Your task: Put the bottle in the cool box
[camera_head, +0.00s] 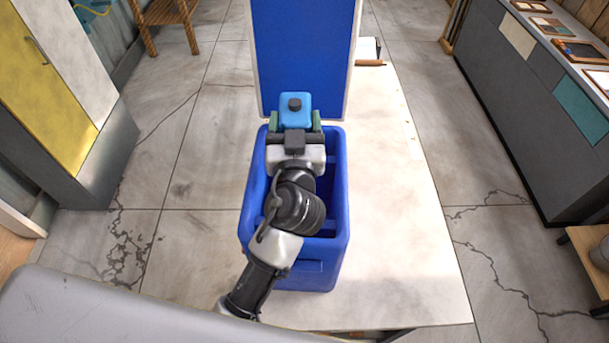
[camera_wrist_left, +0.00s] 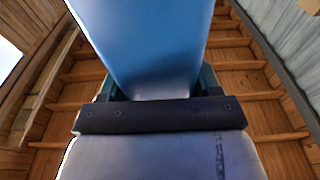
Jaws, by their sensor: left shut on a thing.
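In the left wrist view the blue bottle (camera_wrist_left: 148,50) fills the space between the fingers. The cool box (camera_head: 335,210) is a deep blue, open-topped box on a pale table. The bottle and gripper are over its far end, and my left arm crosses over its opening. The arm hides part of the inside. My right gripper is not in view.
A tall blue panel with a pale rim (camera_head: 303,55) stands upright at the far side of the box. The pale table top (camera_head: 405,240) is clear to the right. A grey counter (camera_head: 535,110) is farther right, and a yellow-doored cabinet (camera_head: 45,80) is at left.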

